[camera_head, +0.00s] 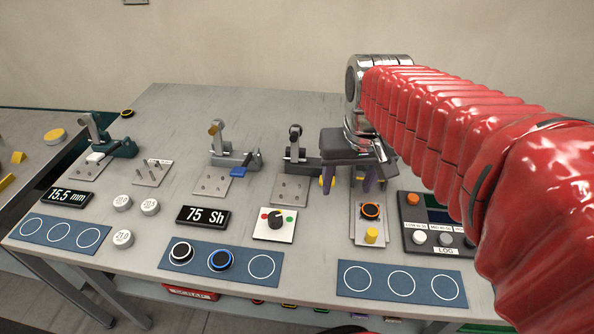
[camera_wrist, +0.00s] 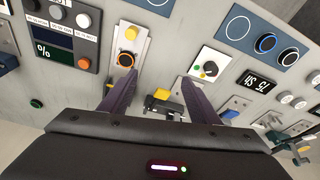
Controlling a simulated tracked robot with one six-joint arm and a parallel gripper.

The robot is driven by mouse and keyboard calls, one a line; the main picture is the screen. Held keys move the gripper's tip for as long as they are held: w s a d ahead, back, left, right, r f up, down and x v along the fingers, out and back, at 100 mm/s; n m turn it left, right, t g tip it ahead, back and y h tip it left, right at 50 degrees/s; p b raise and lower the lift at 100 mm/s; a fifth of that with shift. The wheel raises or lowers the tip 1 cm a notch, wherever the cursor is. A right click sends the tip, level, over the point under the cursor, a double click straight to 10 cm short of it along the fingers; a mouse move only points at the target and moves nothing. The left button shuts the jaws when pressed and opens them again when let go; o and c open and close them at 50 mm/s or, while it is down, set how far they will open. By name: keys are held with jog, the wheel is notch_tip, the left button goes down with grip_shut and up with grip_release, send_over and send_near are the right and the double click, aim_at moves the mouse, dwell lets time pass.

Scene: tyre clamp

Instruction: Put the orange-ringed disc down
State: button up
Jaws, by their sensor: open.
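The orange-ringed disc (camera_head: 371,211) is small and black and sits on a narrow pale plate (camera_head: 358,228), just behind a yellow cylinder (camera_head: 371,236). The disc also shows in the wrist view (camera_wrist: 126,60), beyond the tip of the finger on the left. My gripper (camera_head: 347,189) is open, with two purple fingers pointing down behind the disc. In the wrist view my gripper (camera_wrist: 159,79) has nothing between its fingertips, and the disc is apart from them.
A blue mat (camera_head: 378,293) with three empty circles lies at the front right. Another blue mat (camera_head: 240,275) holds a white-ringed disc (camera_head: 181,253) and a blue-ringed disc (camera_head: 221,260); its right circle is empty. A button panel (camera_head: 436,222) stands right of the plate. Lever clamps stand behind.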

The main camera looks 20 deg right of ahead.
jog(key=s+a+n+t, duration=0.2)
jog(key=s+a+t, duration=0.1)
jog(key=s+a, duration=0.4)
jog(key=shift+a+f+n+y, duration=0.3)
jog(key=shift+a+n, duration=0.1)
jog(key=shift+a, duration=0.45)
jog(key=shift+s, duration=0.1)
